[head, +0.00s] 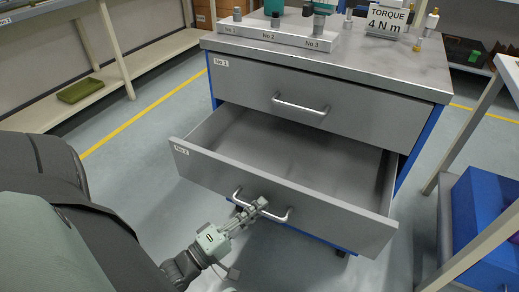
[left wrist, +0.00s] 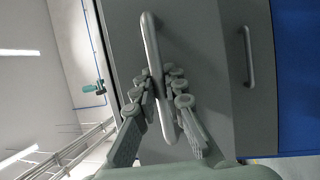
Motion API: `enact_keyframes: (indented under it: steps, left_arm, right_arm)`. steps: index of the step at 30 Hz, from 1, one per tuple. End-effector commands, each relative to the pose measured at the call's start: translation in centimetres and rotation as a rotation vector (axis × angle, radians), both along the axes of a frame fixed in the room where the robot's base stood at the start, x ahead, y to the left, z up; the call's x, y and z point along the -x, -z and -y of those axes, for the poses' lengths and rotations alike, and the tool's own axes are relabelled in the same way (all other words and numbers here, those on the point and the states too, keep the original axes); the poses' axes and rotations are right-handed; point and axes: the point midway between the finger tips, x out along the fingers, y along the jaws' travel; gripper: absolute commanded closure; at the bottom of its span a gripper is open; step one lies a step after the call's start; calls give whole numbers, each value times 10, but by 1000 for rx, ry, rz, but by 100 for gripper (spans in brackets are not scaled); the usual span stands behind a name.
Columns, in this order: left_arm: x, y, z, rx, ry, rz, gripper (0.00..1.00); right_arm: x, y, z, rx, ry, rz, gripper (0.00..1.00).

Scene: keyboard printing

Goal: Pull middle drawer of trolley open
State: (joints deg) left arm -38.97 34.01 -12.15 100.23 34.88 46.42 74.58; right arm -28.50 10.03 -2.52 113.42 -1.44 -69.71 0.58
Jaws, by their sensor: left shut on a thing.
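The grey trolley with blue sides has its middle drawer (head: 270,213), labelled No 2, standing well open, and its inside looks empty. The drawer's silver bar handle (head: 275,213) is on the front panel. My left gripper (head: 253,209) is shut on the left part of this handle. In the left wrist view the gripper's fingers (left wrist: 166,95) stand on both sides of the handle (left wrist: 154,50). The upper drawer (head: 310,100), labelled No 1, is closed. My right gripper is not in view.
The trolley top (head: 360,62) carries a tool rack (head: 275,35) and a torque sign (head: 386,20). Shelving with a green tray (head: 80,90) stands at the left. A bench with a blue bin (head: 487,225) is close on the right. The floor left of the drawer is clear.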

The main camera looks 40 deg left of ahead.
Motion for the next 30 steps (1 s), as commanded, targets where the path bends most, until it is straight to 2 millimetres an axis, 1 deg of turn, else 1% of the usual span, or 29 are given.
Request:
enact_keyframes:
  steps: [6,7,11,12,20,23,26,30]
  left_arm:
    - [0,0,-1,-1,-1,0,100]
    - [0,0,-1,-1,-1,0,86]
    - [0,0,0,-1,-1,0,70]
    - [0,0,0,-1,-1,0,67]
    - [0,0,0,0,0,0,67]
    - [6,2,-1,-1,0,-2,67]
    - [19,5,-3,-2,0,-5,67]
    - [48,10,-8,-2,-1,-7,67]
  right_arm:
    - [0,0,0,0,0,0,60]
    - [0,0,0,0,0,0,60]
    - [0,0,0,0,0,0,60]
    - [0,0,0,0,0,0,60]
    - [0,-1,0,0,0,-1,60]
    - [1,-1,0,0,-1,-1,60]
    - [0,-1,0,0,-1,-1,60]
    - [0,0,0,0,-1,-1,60]
